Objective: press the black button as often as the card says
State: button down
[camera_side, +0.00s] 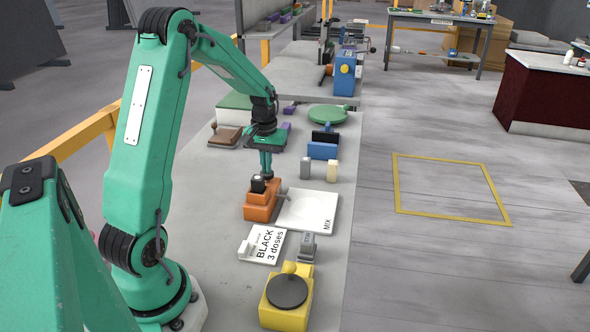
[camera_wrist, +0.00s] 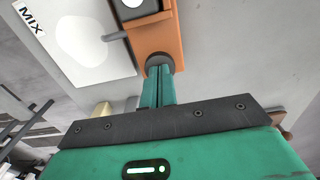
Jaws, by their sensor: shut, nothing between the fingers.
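The white card (camera_side: 265,245) lies on the slab and reads "BLACK 3 doses". Behind it stands an orange dispenser (camera_side: 260,208) with a black block (camera_side: 258,184) on top; its orange body also shows in the wrist view (camera_wrist: 158,38). A round dark grey button (camera_wrist: 158,60) sits at the end of the orange body, right at my fingertips. My gripper (camera_side: 266,175) points down over the dispenser, shut and empty, its fingers together in the wrist view (camera_wrist: 160,78). I cannot tell whether the fingertips touch the button. The fingers hide part of it.
A white plate marked MIX (camera_side: 308,210) lies right of the dispenser. A yellow device (camera_side: 288,295) with a dark disc and a small grey block (camera_side: 307,247) stand in front. Two small blocks (camera_side: 332,171), a blue device (camera_side: 322,150) and a green disc (camera_side: 328,114) stand farther back.

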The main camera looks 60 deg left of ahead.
jog(key=shift+r, duration=1.65)
jog(key=shift+r, duration=0.15)
notch_tip(320, 180, up, 6)
jog(key=shift+f, duration=0.15)
dwell(0.3)
jog(key=s+d+r+m+t, duration=0.1)
jog(key=s+d+r+m, duration=0.2)
jog(key=d, duration=0.5)
jog(key=s+d+r+m+t, duration=0.2)
jog(key=s+d+r, duration=0.1)
jog(key=d+r, duration=0.3)
jog(key=s+d+f+m+t, duration=0.1)
jog(key=s+d+m, duration=0.3)
jog(key=s+d, duration=0.5)
jog(key=shift+d+f+t, duration=0.4)
jog(key=shift+d+t, duration=0.15)
jog(key=shift+t, duration=0.25)
